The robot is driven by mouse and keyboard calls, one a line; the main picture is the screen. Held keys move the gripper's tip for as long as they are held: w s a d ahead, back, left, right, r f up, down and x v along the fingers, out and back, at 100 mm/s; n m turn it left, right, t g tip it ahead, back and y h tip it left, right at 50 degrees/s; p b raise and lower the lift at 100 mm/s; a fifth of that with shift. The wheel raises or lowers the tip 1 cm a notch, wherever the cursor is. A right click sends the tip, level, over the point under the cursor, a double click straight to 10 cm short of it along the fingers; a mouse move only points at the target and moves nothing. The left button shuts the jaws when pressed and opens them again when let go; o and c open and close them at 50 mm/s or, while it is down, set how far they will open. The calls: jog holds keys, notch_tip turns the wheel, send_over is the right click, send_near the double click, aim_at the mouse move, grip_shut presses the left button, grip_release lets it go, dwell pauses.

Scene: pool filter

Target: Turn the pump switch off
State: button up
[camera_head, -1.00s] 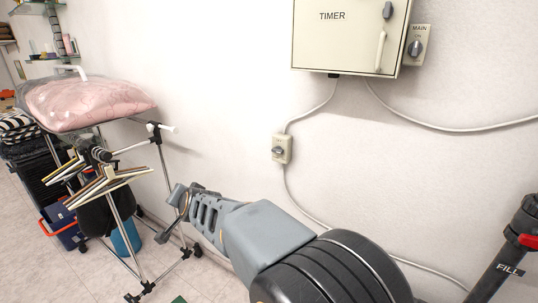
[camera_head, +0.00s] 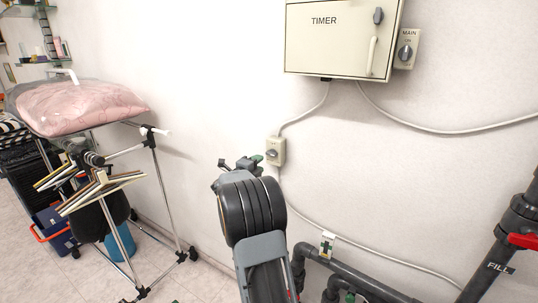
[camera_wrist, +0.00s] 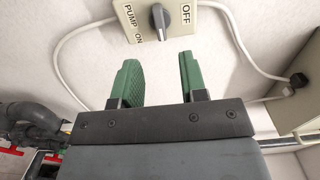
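The pump switch (camera_head: 275,151) is a small cream box on the wall below the timer box. In the wrist view its plate shows the words PUMP, ON and OFF, and a grey knob (camera_wrist: 160,20) stands out from it near the top edge. The knob slants slightly, with its lower end near ON; its exact setting is hard to tell. My gripper (camera_wrist: 160,58) has two green fingers, spread apart with nothing between them. The knob is just beyond the gap, apart from the fingers. In the head view my gripper (camera_head: 248,164) is beside the switch, at its lower left.
The timer box (camera_head: 341,40) and MAIN switch (camera_head: 406,50) are above on the wall. Cables (camera_head: 330,217) run along the wall. Dark pipes (camera_head: 360,280) with a red-handled valve (camera_head: 522,240) are at lower right. A rack with a pink bag (camera_head: 80,107) stands left.

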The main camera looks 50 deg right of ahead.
aim_at(270, 154)
jog(key=p+x, duration=0.2)
jog(key=x, duration=0.6)
jog(key=shift+d, duration=0.25)
jog(key=shift+c, duration=0.3)
grip_shut()
